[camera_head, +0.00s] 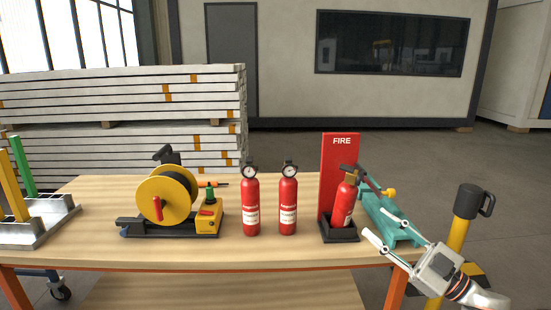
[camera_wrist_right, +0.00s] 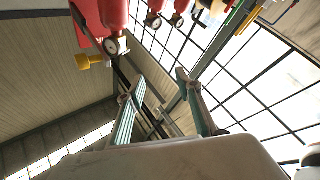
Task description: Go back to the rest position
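My right gripper (camera_head: 376,216) is at the right front end of the table, in front of the teal device, pointing left and inward. In the right wrist view its two fingers (camera_wrist_right: 160,78) stand apart with nothing between them. My left gripper is not in view.
A red extinguisher (camera_head: 344,204) stands in a black-based holder with a red FIRE panel (camera_head: 338,160), close to my right gripper. Two more extinguishers (camera_head: 250,206) (camera_head: 288,206), a yellow reel (camera_head: 164,195) and a grey rack (camera_head: 45,226) stand leftward on the wooden table (camera_head: 270,252). A yellow-black post (camera_head: 462,222) stands right.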

